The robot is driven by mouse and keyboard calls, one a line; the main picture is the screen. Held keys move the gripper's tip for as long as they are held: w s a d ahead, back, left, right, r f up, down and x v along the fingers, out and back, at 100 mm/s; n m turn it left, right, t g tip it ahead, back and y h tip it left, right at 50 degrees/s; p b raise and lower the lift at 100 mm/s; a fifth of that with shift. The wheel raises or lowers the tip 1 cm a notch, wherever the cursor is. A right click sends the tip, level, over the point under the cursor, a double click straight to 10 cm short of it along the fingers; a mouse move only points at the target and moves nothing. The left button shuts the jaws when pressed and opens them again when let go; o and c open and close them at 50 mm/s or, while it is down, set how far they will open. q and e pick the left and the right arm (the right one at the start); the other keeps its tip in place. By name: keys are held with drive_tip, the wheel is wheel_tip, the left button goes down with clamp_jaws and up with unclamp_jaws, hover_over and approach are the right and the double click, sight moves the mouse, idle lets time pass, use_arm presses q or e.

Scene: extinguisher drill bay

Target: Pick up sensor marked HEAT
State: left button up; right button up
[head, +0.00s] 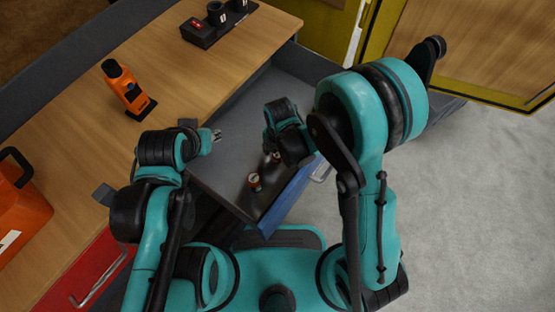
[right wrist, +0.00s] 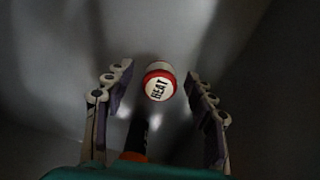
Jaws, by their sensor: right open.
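The sensor marked HEAT (right wrist: 158,85), round with a white top and red rim, shows in the right wrist view between the fingers of my open right gripper (right wrist: 160,98). The fingers stand apart on both sides and do not appear to touch it. In the head view my right gripper (head: 270,148) reaches down into the open drawer. A small sensor (head: 276,157) is partly hidden just under it, and a second sensor (head: 254,181) stands nearer me; their labels are unreadable there. My left gripper (head: 212,138) hangs at the drawer's left side, its opening unclear.
The grey drawer (head: 225,165) has a blue front (head: 290,197). The wooden bench top (head: 85,130) holds an orange device (head: 127,90), an orange case (head: 20,220) and a black block with cylinders (head: 213,30). Grey floor (head: 450,200) lies open at right.

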drive_tip(key=c, duration=1.3)
drive_tip(key=shift+o, duration=0.2)
